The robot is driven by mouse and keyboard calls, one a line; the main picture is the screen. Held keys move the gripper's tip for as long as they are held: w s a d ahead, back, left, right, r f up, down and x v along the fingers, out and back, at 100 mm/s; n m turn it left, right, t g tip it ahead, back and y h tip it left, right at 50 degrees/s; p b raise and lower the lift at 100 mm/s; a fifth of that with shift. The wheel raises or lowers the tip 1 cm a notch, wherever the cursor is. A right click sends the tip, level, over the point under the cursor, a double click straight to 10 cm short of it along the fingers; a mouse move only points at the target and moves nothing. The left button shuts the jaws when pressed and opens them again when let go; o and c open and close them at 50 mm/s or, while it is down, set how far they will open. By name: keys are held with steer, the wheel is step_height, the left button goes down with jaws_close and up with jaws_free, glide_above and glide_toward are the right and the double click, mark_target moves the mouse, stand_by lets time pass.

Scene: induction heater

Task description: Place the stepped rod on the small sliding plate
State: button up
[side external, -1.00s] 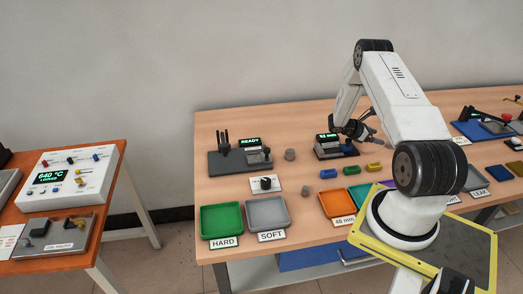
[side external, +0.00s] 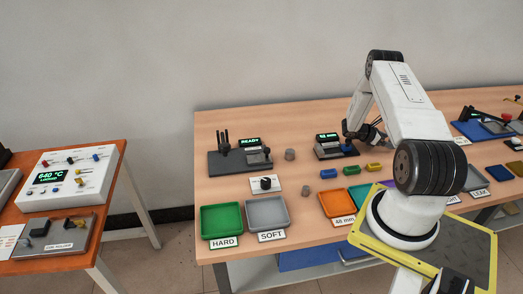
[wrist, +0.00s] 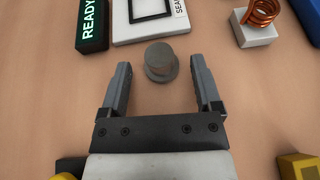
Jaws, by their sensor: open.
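A grey stepped rod (wrist: 160,60), a short upright cylinder with a wider lower part, stands on the wooden table in the wrist view. My gripper (wrist: 160,68) is open, with one finger on each side of the rod in that picture and visible gaps to both. I cannot tell the fingertips' height above the table. In the side view my gripper (side external: 371,134) is right of a small display device, and this rod is not clearly visible. A white plate with a black square outline (wrist: 136,22) lies just beyond the rod; I cannot tell whether it is the sliding plate.
A dark box reading READY (wrist: 92,24) stands left of the white plate. A copper coil (wrist: 262,12) on a white block (wrist: 255,34) is at upper right. Two other grey cylinders (side external: 290,155) (side external: 306,190), several colored blocks and trays such as the green tray (side external: 222,219) occupy the table.

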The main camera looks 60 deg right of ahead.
steer(key=shift+x, duration=0.9)
jaws_close()
